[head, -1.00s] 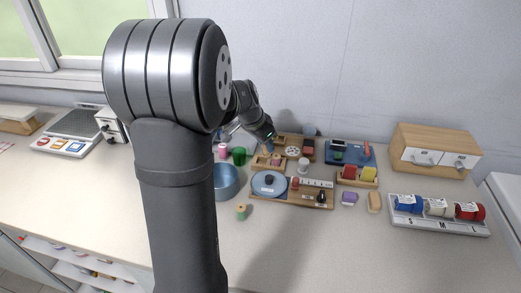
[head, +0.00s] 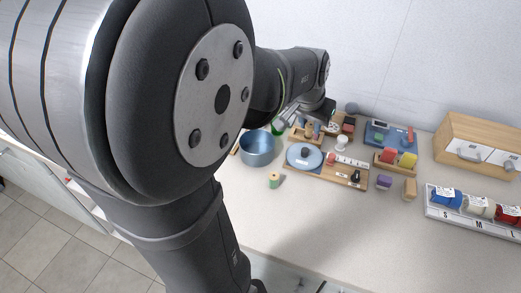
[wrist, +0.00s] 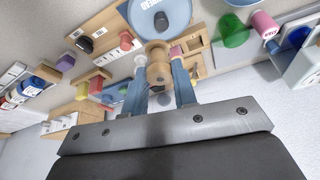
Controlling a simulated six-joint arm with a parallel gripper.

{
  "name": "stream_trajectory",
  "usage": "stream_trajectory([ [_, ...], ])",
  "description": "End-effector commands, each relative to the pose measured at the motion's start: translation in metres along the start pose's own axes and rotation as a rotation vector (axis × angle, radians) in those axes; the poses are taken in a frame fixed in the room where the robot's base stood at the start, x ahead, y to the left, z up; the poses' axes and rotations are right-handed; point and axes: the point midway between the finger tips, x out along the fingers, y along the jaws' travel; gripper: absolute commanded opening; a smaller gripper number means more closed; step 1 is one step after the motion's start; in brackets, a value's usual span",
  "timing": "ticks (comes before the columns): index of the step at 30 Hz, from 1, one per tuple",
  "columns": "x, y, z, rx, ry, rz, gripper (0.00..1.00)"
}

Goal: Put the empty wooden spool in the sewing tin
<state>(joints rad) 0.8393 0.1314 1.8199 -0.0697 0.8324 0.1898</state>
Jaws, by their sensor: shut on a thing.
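The wooden spool (wrist: 158,72) is bare light wood and sits between the two blue fingers of my gripper (wrist: 158,64) in the wrist view. The gripper is shut on it. In the head view my gripper (head: 318,118) is at the back of the counter above a wooden tray, and the spool is too small there to tell clearly. An open blue round tin (head: 257,149) stands to the left of the gripper and nearer the front. It shows only as a blue edge at the top of the wrist view (wrist: 240,2).
A blue round lid with a dark knob (head: 303,158) lies on a wooden board beside the tin. A purple block (head: 384,182) and tan block (head: 409,189) lie to the right. The front counter is largely clear.

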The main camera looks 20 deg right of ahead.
Motion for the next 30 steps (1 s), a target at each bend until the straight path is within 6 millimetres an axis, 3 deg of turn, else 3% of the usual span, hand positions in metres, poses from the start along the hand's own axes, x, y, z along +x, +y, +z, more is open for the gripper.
stream_trajectory([
  [6, -0.013, -0.017, 0.032, -0.204, 0.018, -0.079, 0.04],
  [14, -0.013, -0.031, 0.047, -0.302, 0.029, -0.113, 0.04],
  [30, 0.046, -0.130, 0.062, -0.304, 0.027, -0.113, 0.04],
])
